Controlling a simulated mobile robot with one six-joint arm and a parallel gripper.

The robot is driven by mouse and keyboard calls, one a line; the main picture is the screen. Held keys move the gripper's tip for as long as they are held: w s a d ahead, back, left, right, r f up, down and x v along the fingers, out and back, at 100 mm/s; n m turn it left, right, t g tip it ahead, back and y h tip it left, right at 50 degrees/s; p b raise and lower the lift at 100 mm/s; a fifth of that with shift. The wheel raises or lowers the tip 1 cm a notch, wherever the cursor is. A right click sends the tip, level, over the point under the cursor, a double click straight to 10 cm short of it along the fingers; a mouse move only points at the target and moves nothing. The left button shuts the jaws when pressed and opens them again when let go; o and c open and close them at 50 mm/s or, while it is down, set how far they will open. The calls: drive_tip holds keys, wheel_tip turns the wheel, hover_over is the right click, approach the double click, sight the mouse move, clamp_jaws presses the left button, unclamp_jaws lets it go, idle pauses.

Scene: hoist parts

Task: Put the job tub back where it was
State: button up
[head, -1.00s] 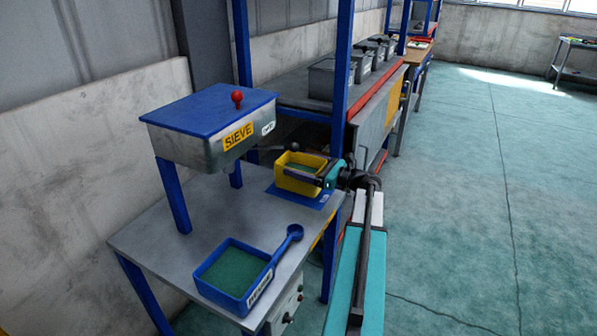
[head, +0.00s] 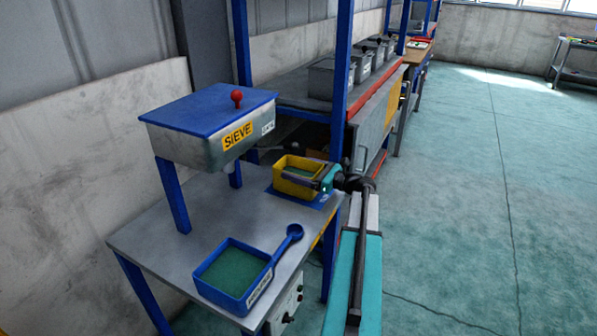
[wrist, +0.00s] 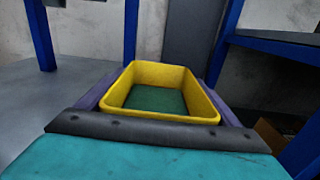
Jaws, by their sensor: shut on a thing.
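The job tub (head: 297,189) is a yellow open box with a green inside bottom. It sits at the far right corner of the grey table, on or just above a blue mat (head: 318,201); I cannot tell whether it touches. My gripper (head: 304,178) is shut on the tub, reaching in from the right. In the wrist view the tub (wrist: 160,70) is upright between the two purple-grey fingers (wrist: 160,105), one along each side. The tub's underside is hidden.
A metal sieve box (head: 208,128) with a blue lid stands on blue legs on the grey table (head: 190,222). A blue rack post (head: 343,80) rises close behind the tub.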

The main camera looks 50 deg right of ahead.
drive_tip(key=shift+f, duration=0.2)
drive_tip(key=shift+f, duration=0.1)
drive_tip(key=o, duration=1.8)
drive_tip(key=shift+f, duration=0.15)
drive_tip(key=shift+c, duration=0.2)
drive_tip(key=v, duration=1.2)
drive_tip(key=shift+r, duration=0.2)
drive_tip(key=shift+s, duration=0.2)
